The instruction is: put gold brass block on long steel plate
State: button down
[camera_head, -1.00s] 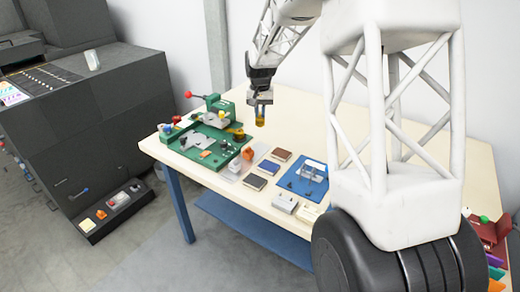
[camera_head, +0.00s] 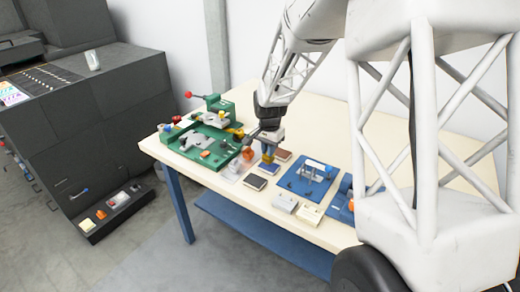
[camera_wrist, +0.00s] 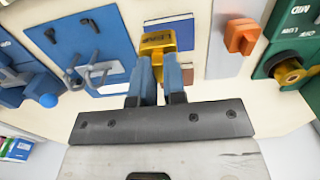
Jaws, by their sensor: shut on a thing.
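My gripper (camera_head: 268,151) is shut on the gold brass block (camera_head: 267,158), low over the small flat blocks on the table. In the wrist view the gold block (camera_wrist: 158,43) sits between the blue fingertips of my gripper (camera_wrist: 161,66), lettering on its face. It overlaps a dark blue flat block there; I cannot tell whether they touch. A pale grey plate (camera_head: 232,170), which looks like the long steel plate, lies to the left of my gripper in the head view. In the wrist view this plate (camera_wrist: 221,68) is to the right, with an orange block (camera_wrist: 241,37) on it.
A green fixture board (camera_head: 190,153) stands left of the plate. Brown and dark blue flat blocks (camera_head: 254,182) lie near my gripper. A blue board with upright pegs (camera_head: 292,184) is to the right, with pale grey blocks (camera_head: 285,203) in front.

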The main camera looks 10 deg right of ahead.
jog(key=shift+w, duration=0.15)
jog(key=w+f, duration=0.1)
jog(key=w, duration=1.4)
jog(key=shift+w+f, duration=0.25)
jog(key=shift+w, duration=0.15)
jog(key=shift+d, duration=0.1)
jog(key=shift+f, duration=1.75)
jog(key=shift+f, duration=0.1)
jog(key=c, duration=1.6)
grip_release()
jog(key=o, duration=0.4)
